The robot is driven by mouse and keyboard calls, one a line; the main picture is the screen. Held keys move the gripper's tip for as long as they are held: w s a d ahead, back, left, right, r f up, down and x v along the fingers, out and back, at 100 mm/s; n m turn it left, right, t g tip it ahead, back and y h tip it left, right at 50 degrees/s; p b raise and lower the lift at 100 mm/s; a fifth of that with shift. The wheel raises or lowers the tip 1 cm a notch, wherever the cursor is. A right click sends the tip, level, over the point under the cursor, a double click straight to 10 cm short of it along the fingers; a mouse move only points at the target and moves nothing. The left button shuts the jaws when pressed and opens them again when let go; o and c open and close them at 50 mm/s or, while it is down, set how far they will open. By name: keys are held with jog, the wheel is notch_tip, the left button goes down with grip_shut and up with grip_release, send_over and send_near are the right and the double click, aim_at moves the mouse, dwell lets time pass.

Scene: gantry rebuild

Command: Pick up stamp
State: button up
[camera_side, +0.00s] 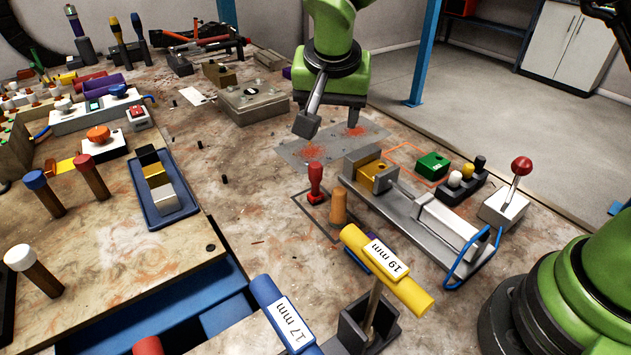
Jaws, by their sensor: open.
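The stamp (315,181) appears to be the small red-handled piece standing upright on the worktable, inside a dark outlined area. My gripper (331,118) is above and behind it in the picture, over a grey metal plate (300,151) with red marks. The gripper is open, with its grey fingers apart and nothing visible between them. It is apart from the stamp.
An orange-brown peg (338,207) stands close to the stamp's right front. A metal vise (420,213) lies to the right. A yellow 19 mm T-handle tool (415,296) rises in front. A blue tray (143,201) lies left; bare table separates it from the stamp.

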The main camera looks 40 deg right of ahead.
send_over(315, 166)
jog(key=s+a, duration=0.1)
notch_tip(315, 166, down, 5)
jog(key=f, duration=0.3)
jog(key=shift+w+d+f+h, duration=0.3)
jog(key=x, duration=0.6)
jog(key=shift+s+a+f, duration=0.2)
jog(key=shift+s+f, duration=0.05)
jog(key=shift+f, duration=0.1)
grip_shut()
